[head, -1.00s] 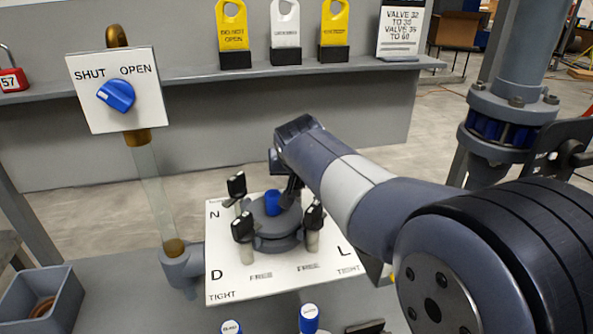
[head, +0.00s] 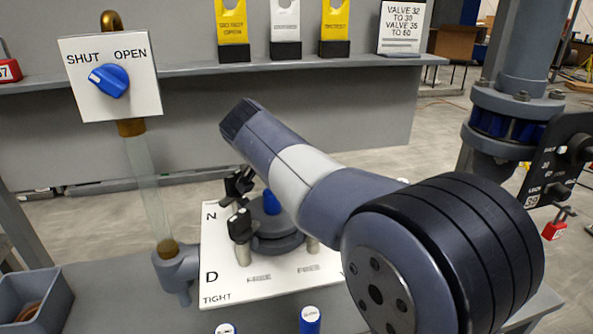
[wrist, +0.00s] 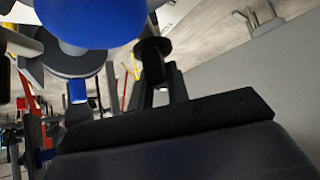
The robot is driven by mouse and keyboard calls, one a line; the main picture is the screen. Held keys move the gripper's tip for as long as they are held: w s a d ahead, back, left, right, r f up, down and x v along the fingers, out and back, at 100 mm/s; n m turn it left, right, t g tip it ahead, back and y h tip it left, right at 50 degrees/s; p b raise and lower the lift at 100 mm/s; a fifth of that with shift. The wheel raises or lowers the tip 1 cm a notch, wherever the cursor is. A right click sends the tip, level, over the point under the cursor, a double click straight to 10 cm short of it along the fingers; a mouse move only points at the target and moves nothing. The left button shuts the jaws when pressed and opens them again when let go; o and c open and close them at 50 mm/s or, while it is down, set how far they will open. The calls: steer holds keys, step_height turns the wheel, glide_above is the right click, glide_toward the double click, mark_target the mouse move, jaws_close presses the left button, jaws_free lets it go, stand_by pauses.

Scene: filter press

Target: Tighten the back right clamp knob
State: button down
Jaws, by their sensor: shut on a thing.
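The round grey press lid (head: 272,228) with a blue centre cap (head: 271,202) sits on a white plate (head: 228,282). A black clamp knob (head: 239,222) stands at the lid's front left. My arm hides the knobs on the lid's right side, including the back right as pictured. In the wrist view a black knob (wrist: 153,48) shows close to the dark gripper parts, and a large blue rounded thing (wrist: 92,20) is very near.
A SHUT/OPEN panel with a blue dial (head: 108,80) stands at left on a clear tube. A grey shelf (head: 190,72) with tags crosses the back. A grey pipe (head: 520,45) rises at right.

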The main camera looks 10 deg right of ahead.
steer(key=shift+f, duration=0.1)
stand_by(0.3)
steer(key=c, duration=1.4)
jaws_free()
steer(key=shift+o, duration=0.2)
steer(key=v, duration=1)
steer(key=shift+s+a+r+p, duration=0.15)
steer(key=shift+a+r+p, duration=0.1)
steer(key=shift+r+p, duration=0.1)
steer(key=shift+f, duration=0.1)
steer(key=x, duration=1)
steer(key=shift+d+f+b, duration=0.15)
steer(key=shift+d+b, duration=0.05)
steer(key=shift+b, duration=0.15)
steer(key=shift+w+d, duration=0.1)
steer(key=shift+w, duration=0.1)
steer(key=shift+s, duration=0.1)
